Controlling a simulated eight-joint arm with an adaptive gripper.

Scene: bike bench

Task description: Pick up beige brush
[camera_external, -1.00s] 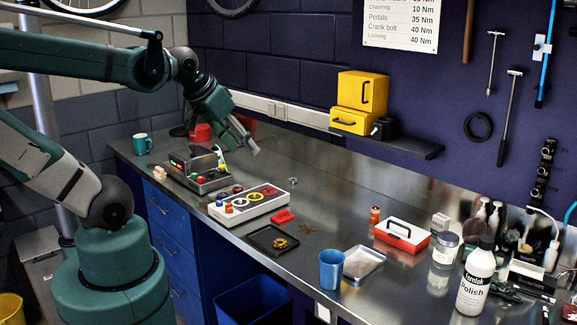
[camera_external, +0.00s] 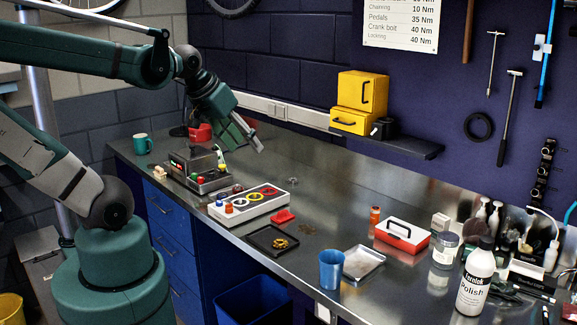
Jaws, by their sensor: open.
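My gripper (camera_external: 247,142) is open and empty, above the back left part of the bench, past the grey device. No thing is clearly recognisable as a beige brush. A small beige object (camera_external: 160,173) stands at the left front edge of the bench, beside the grey device; it is too small to tell whether it is the brush. My gripper is apart from both.
A grey device with buttons (camera_external: 196,178), a white tray with coloured rings (camera_external: 250,204), a black tray (camera_external: 271,240), a blue cup (camera_external: 331,269) and a polish bottle (camera_external: 476,281) stand on the bench (camera_external: 335,205). A yellow cabinet (camera_external: 362,92) sits on the shelf. The back middle is clear.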

